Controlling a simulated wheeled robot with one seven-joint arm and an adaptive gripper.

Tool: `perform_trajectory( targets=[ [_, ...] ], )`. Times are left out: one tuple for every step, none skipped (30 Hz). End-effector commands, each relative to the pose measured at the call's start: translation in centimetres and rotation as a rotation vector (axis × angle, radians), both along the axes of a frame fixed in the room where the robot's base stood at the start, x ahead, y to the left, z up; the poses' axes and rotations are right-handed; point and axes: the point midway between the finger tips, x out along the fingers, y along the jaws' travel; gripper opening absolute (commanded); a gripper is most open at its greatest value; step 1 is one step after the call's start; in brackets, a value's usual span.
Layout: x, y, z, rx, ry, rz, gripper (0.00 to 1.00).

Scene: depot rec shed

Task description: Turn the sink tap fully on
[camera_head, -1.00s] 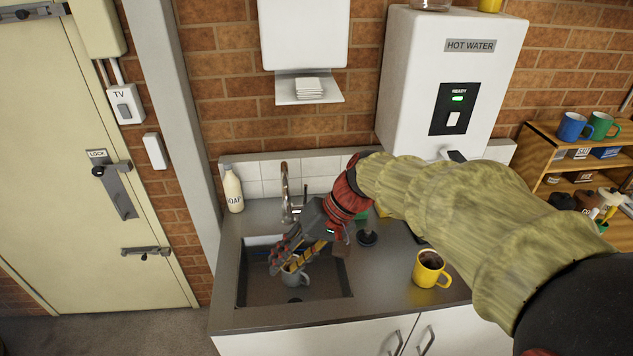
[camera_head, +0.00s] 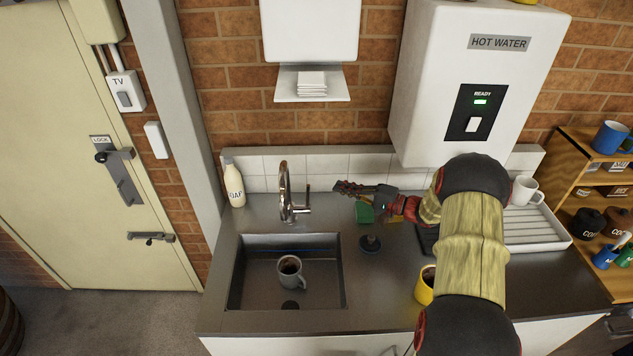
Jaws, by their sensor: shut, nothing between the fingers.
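The chrome sink tap (camera_head: 286,195) stands behind the sink (camera_head: 238,290), with its spout curving up and over. Its lever (camera_head: 304,210) sticks out on the right side of the body. I see no water stream below the spout. A grey mug (camera_head: 290,272) with a dark inside stands in the sink. My gripper (camera_head: 338,188) is shut and empty. It is to the right of the tap, pointing left toward the lever, with a small gap between them in the picture.
A green sponge (camera_head: 364,213) and a dark plug (camera_head: 370,244) lie right of the sink, near my gripper. A yellow mug (camera_head: 425,287) is partly behind my arm. The hot water heater (camera_head: 478,80) hangs above right.

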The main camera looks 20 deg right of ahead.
Motion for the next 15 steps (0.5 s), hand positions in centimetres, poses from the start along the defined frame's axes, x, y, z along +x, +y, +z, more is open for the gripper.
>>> perform_trajectory(
  targets=[
    [0.1, -1.0, -0.6, 0.011, -0.01, -0.023, 0.0],
    [0.1, -1.4, -0.7, 0.014, -0.016, -0.034, 0.0],
    [0.2, -1.8, -0.9, 0.017, -0.023, -0.045, 0.0],
    [0.2, -2.0, -1.0, 0.02, -0.027, -0.05, 0.0],
    [0.2, -2.2, -1.1, 0.021, -0.029, -0.055, 0.0],
    [0.2, -2.3, -1.2, 0.023, -0.032, -0.058, 0.0],
    [0.2, -2.4, -1.2, 0.024, -0.033, -0.06, 0.0],
    [0.2, -2.4, -1.2, 0.024, -0.033, -0.06, 0.0],
    [0.2, -2.4, -1.2, 0.024, -0.033, -0.06, 0.0],
    [0.2, -2.3, -1.2, 0.024, -0.033, -0.059, 0.0],
    [0.2, -2.3, -1.2, 0.024, -0.033, -0.059, 0.0],
    [0.2, -2.3, -1.2, 0.023, -0.032, -0.059, 0.0],
    [0.2, -2.3, -1.2, 0.023, -0.032, -0.059, 0.0],
    [0.2, -2.3, -1.2, 0.023, -0.032, -0.058, 0.0],
    [0.2, -2.3, -1.2, 0.023, -0.032, -0.058, 0.0]
  ],
)
